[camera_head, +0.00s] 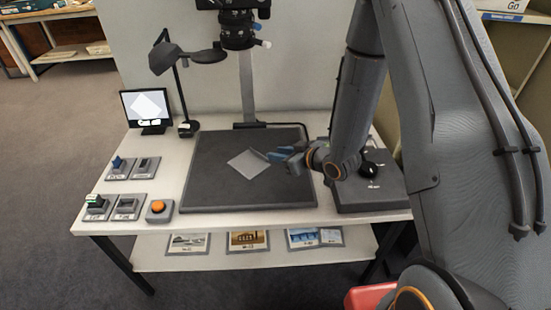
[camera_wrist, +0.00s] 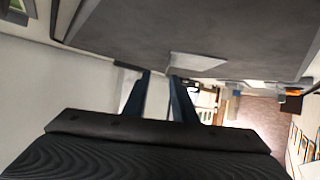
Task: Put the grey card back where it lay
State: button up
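The grey card (camera_head: 249,163) shows as a light diamond over the dark board (camera_head: 220,192) of the copy stand and appears to lie flat on it. Its right corner is close to my gripper (camera_head: 280,155), which reaches in from the right, low over the board. In the wrist view the two blue fingers (camera_wrist: 160,74) stand apart with a gap between them. The card (camera_wrist: 197,63) shows just beyond the right fingertip there. I see no card between the fingers, but cannot tell whether a fingertip touches its edge.
A monitor (camera_head: 146,107) and a lamp (camera_head: 187,128) stand at the back left. Small switch boxes (camera_head: 127,207) and an orange button (camera_head: 157,206) line the left side. A dark block (camera_head: 368,190) is right of the board. Several pictures (camera_head: 248,240) lie on the lower shelf.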

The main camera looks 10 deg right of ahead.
aim_at(249, 162)
jog(key=shift+s+a+f+y, duration=0.1)
jog(key=shift+a+f+y, duration=0.15)
jog(key=shift+a+y, duration=0.45)
jog(key=shift+x, duration=3.9)
jog(key=shift+d, duration=0.1)
jog(key=shift+c, duration=0.3)
grip_shut()
